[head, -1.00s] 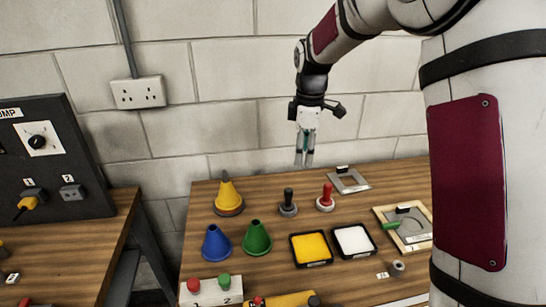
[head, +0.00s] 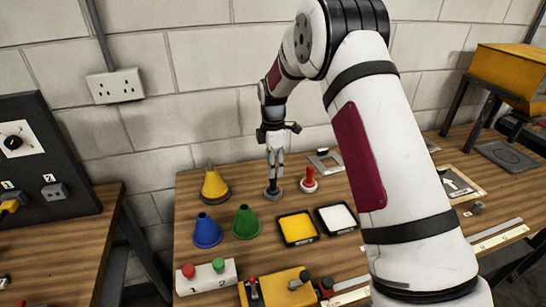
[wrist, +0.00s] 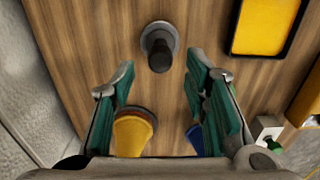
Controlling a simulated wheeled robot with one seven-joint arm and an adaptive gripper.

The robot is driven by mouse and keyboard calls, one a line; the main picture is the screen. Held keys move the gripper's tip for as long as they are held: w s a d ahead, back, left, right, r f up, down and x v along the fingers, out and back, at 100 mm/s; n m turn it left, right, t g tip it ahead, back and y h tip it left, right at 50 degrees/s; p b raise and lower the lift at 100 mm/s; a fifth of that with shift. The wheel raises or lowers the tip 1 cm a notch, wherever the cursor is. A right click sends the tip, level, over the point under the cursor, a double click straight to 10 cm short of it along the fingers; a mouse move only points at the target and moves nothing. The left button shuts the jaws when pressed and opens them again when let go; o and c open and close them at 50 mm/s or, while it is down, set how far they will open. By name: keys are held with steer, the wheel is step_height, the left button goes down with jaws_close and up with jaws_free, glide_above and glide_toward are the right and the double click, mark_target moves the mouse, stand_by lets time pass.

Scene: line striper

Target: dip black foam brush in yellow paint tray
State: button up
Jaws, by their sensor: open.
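The black foam brush, a black upright handle on a round grey base, stands on the table in the head view (head: 272,195); its handle is mostly behind my gripper there. My gripper (head: 274,174) points down just above it, open and empty. In the wrist view, the brush (wrist: 158,48) lies just beyond the gap between my two teal-padded fingers (wrist: 158,82), and neither finger grips it. The yellow paint tray (head: 298,228), black-rimmed, lies in front and to the right of the brush; part of it shows in the wrist view (wrist: 266,25).
A red-handled brush (head: 309,182) stands close right of the black one. A white paint tray (head: 337,218) adjoins the yellow one. Yellow (head: 215,185), blue (head: 207,230) and green (head: 245,222) cones stand to the left. A two-button box (head: 206,277) is at front left.

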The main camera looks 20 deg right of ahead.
mark_target(273, 185)
steer(key=shift+f+b, duration=0.45)
steer(key=shift+f, duration=2.2)
steer(key=shift+c, duration=0.6)
jaws_close()
